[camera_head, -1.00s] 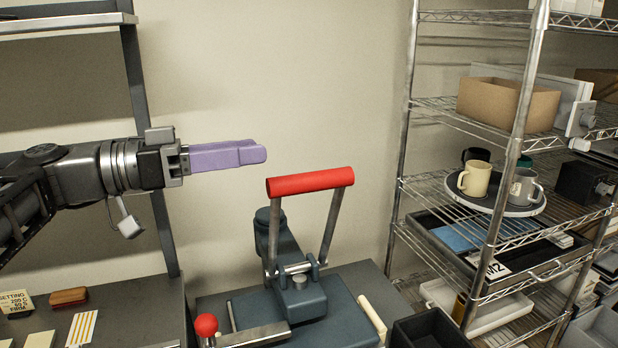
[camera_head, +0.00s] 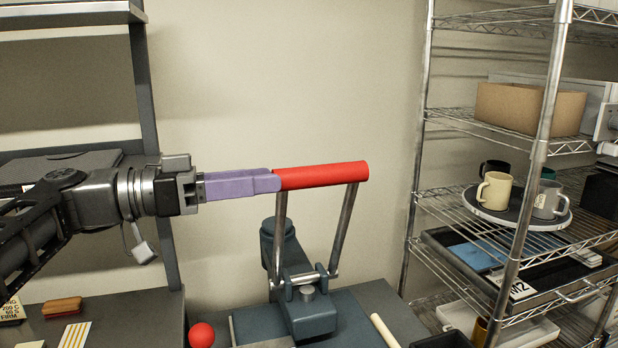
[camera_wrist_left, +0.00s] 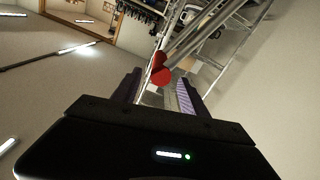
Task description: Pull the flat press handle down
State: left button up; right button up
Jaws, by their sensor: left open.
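The flat press (camera_head: 305,312) is dark blue-grey and stands on a grey bench. Its handle, a red bar (camera_head: 322,175) on two metal arms, is raised and lies nearly level. My left gripper (camera_head: 276,179) has purple fingers and comes in from the left, level with the bar. Its fingertips meet or overlap the bar's left end in the head view. In the left wrist view the open fingers stand either side of the red bar's end (camera_wrist_left: 158,72); contact is not clear. My right gripper is not in view.
A red knob (camera_head: 202,335) sits low at the press's left. A wire shelf rack (camera_head: 425,150) on the right holds mugs on a tray (camera_head: 478,207) and a cardboard box (camera_head: 528,108). A grey shelf post (camera_head: 146,90) stands behind my left arm. The wall behind the handle is bare.

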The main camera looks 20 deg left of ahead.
aim_at(309, 175)
pick_arm(q)
jog(key=shift+w, duration=0.1)
jog(key=p+x, duration=0.2)
jog(key=x, duration=0.5)
jog(key=shift+w+d, duration=0.2)
jog(key=shift+d, duration=0.15)
jog(key=shift+c, duration=0.4)
grip_shut()
dwell(0.7)
